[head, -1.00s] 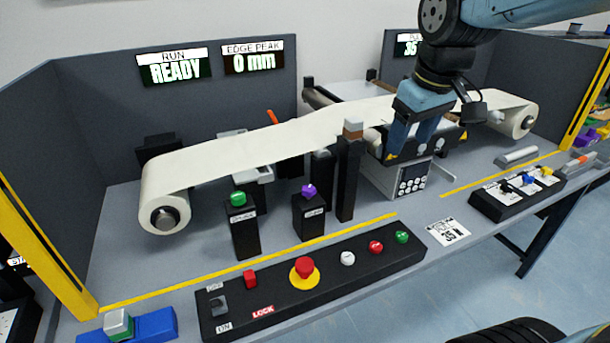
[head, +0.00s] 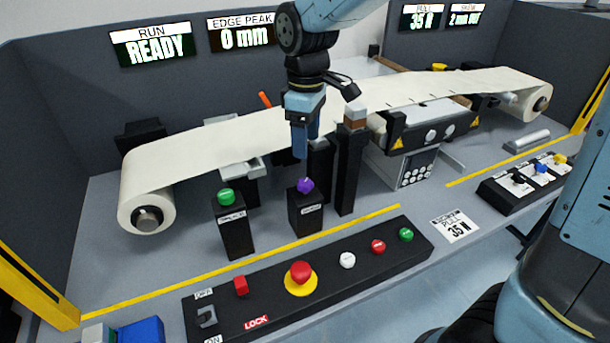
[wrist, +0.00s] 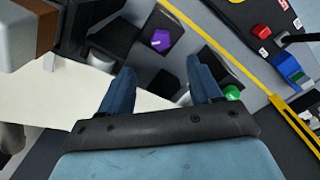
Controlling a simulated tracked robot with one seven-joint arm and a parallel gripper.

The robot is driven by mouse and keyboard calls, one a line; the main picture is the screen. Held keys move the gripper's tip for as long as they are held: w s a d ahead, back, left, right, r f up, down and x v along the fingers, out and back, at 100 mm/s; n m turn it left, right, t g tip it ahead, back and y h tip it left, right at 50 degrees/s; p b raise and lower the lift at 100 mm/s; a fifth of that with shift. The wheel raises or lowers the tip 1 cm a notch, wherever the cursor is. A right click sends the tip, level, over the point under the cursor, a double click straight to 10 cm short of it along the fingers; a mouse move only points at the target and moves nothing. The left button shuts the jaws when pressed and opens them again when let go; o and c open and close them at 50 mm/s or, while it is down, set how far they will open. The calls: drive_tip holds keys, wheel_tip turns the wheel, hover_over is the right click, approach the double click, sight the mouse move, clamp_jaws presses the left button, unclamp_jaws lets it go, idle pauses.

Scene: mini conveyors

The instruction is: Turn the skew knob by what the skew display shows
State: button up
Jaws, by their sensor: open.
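The skew display (head: 464,16) is at the top right of the head view and seems to read 2 mm OUT. A purple knob (head: 305,186) sits on a black post left of the tall post; its label is too small to read. A green knob (head: 226,197) sits on a similar post to its left. My gripper (head: 301,155) is open and empty, hanging near the web, above and apart from the purple knob in the picture. In the wrist view, the purple knob (wrist: 161,40) shows beyond the open fingers, and the green knob (wrist: 232,92) is beside the right finger.
The white web (head: 230,138) runs between rolls behind the knobs. A tall black post (head: 348,175) stands right of the purple knob. The control panel (head: 325,285) with a red stop button is in front.

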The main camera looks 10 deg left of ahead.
sight(305, 183)
wheel_tip(305, 183, down, 11)
drive_tip(key=shift+r, duration=0.1)
idle(0.3)
drive_tip(key=shift+s, duration=0.1)
drive_tip(key=c, duration=1)
